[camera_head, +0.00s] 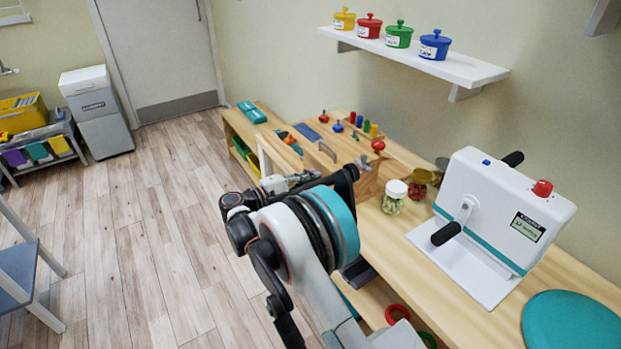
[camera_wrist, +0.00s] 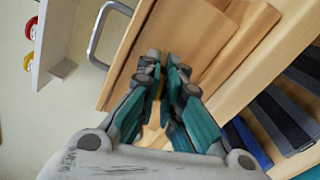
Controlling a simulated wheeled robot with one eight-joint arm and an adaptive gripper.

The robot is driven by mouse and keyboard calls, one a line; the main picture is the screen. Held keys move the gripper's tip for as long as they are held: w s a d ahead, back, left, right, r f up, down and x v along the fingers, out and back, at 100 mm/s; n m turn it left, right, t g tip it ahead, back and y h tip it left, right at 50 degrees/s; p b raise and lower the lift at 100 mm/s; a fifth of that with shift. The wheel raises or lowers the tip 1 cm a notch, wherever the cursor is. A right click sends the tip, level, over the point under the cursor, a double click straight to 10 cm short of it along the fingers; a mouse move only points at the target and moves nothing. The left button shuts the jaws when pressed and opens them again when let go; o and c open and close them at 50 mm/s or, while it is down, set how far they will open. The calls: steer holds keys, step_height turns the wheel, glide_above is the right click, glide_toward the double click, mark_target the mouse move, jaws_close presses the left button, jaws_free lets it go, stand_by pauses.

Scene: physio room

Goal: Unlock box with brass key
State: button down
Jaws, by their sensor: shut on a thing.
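The wooden box (camera_head: 367,182) stands on the bench, with a metal handle on it; in the wrist view its wooden face (camera_wrist: 125,62) and the bent metal handle (camera_wrist: 98,32) show close up. My gripper (camera_head: 312,176) is at the box's left side in the head view, partly hidden behind my arm. In the wrist view my gripper (camera_wrist: 164,72) points at the wood, its fingers close together on a small thing, most likely the brass key, which they hide. The handle is apart from the fingers. I cannot see the keyhole, or tell whether the fingertips touch the box.
Glass jars (camera_head: 393,197) and a white crank machine (camera_head: 500,222) stand right of the box. A teal round cushion (camera_head: 572,322) lies at the front right. A shelf (camera_head: 425,62) with several coloured pots hangs above.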

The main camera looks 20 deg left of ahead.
steer(key=shift+f+m, duration=0.1)
steer(key=shift+m, duration=0.6)
steer(key=c, duration=1.8)
jaws_free()
steer(key=shift+s+a, duration=0.1)
steer(key=v, duration=1.1)
steer(key=shift+s+a, duration=0.3)
